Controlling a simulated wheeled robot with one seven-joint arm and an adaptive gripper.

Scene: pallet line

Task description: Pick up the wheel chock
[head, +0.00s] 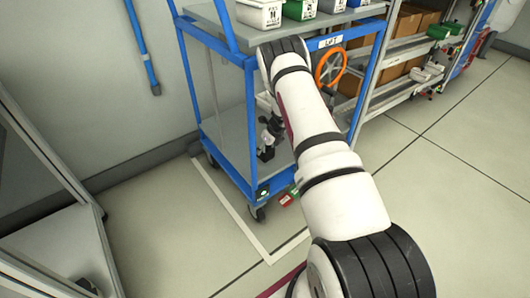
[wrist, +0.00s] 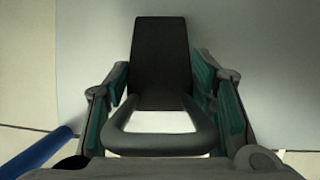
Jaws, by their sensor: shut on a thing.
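The wheel chock (wrist: 161,52) is a black block with a loop-shaped handle in the wrist view. My gripper (wrist: 161,82) is shut on it, with green-padded fingers on its left and right sides. In the head view, the chock (head: 266,154) is a small dark shape below my gripper (head: 270,136), inside the blue-framed cart (head: 251,130) and over its lower shelf. My arm hides part of the cart. I cannot tell whether the chock touches the shelf.
The cart's upper shelf holds white and green bins (head: 299,9). Blue posts stand around the lower space. An orange handwheel (head: 330,66) is right of my arm. A rack with cardboard boxes (head: 408,24) stands at right. Open floor (head: 460,190) lies at the right front.

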